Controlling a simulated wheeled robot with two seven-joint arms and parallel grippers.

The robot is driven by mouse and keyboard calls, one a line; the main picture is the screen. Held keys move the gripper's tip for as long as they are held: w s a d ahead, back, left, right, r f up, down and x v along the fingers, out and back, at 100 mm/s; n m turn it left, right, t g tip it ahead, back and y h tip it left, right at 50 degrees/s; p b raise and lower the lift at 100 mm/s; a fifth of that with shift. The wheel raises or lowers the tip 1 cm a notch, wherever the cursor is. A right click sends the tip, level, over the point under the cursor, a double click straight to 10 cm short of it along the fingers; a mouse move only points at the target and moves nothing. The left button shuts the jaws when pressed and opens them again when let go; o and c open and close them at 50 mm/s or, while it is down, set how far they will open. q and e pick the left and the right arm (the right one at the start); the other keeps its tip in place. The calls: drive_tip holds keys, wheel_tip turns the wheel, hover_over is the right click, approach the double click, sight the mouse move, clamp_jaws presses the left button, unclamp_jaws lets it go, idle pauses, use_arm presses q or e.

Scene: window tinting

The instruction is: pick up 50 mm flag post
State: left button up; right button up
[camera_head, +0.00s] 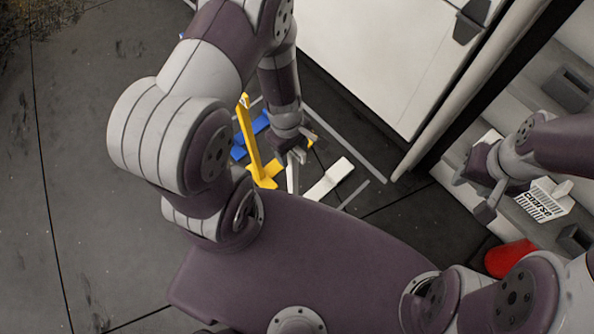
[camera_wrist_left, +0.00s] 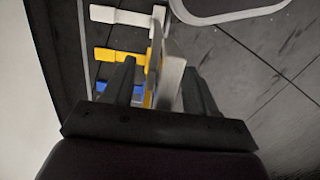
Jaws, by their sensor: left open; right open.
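Several flag-shaped posts stand on the dark floor. A yellow one (camera_head: 249,141) has a tall upright and a flat foot. A white one has a flat foot (camera_head: 330,178) and a narrow upright (camera_head: 292,178). A blue one (camera_head: 238,152) is partly hidden behind the yellow one. I cannot read which is 50 mm. My left gripper (camera_head: 291,156) points down, open, among the posts. In the left wrist view, the yellow foot (camera_wrist_left: 118,54) and a pale upright (camera_wrist_left: 169,82) show near or between its fingers (camera_wrist_left: 160,88). Contact cannot be told. My right gripper (camera_head: 471,195) is open and apart from the posts.
A white panel (camera_head: 375,50) stands close beyond the posts. A light frame line (camera_head: 345,147) borders them on the floor. A white slotted item (camera_head: 546,200) and a red object (camera_head: 510,258) are at the right. The floor at left is clear.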

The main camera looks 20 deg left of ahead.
use_arm(q)
drive_tip(key=shift+c, duration=0.3)
clamp_jaws()
drive_tip(key=shift+s, duration=0.1)
idle(1.0)
